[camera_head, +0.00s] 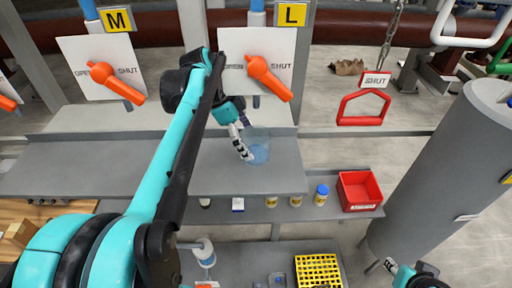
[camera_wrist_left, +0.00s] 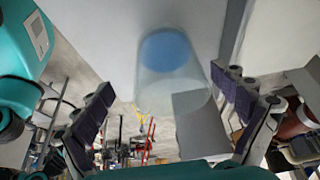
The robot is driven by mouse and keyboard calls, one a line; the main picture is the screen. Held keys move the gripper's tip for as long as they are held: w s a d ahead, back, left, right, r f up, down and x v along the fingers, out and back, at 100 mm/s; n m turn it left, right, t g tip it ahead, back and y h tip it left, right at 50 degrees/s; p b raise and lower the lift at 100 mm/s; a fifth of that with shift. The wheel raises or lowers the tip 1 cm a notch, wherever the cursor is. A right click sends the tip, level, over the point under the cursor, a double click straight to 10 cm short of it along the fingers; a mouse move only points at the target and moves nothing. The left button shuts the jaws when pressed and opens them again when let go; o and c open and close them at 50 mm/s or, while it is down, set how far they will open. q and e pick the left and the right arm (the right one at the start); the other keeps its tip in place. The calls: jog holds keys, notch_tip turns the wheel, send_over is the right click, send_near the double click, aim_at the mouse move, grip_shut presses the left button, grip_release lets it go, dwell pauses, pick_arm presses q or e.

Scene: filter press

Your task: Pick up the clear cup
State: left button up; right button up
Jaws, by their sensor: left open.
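The clear cup (camera_head: 258,147) stands on the grey shelf below the L panel, with blue at its bottom. My left gripper (camera_head: 243,149) is open at the cup's left side in the head view and overlaps part of it. In the left wrist view the cup (camera_wrist_left: 172,75) shows between the two spread fingers of the left gripper (camera_wrist_left: 168,115), with gaps visible on both sides. My right gripper (camera_head: 390,266) shows only in small part at the lower right, and its jaw state is unclear.
Orange handles (camera_head: 268,77) hang above the shelf (camera_head: 280,180). A red bin (camera_head: 360,191) and several small jars, one blue-capped (camera_head: 321,194), stand on the lower ledge. A red pull handle (camera_head: 363,108) hangs at right, near a grey cylinder (camera_head: 440,175). A yellow rack (camera_head: 318,270) lies below.

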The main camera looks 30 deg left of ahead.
pick_arm(q)
jog(key=w+f, duration=0.1)
jog(key=d+f+p, duration=0.1)
jog(key=f, duration=0.1)
jog(key=w+f, duration=0.1)
jog(key=f, duration=0.1)
jog(key=shift+w+d, duration=0.25)
jog(key=shift+w, duration=0.05)
jog(key=shift+s+r, duration=0.1)
jog(key=shift+s, duration=0.3)
jog(key=shift+c, duration=1)
jog(key=shift+w, duration=0.15)
jog(key=c, duration=1.1)
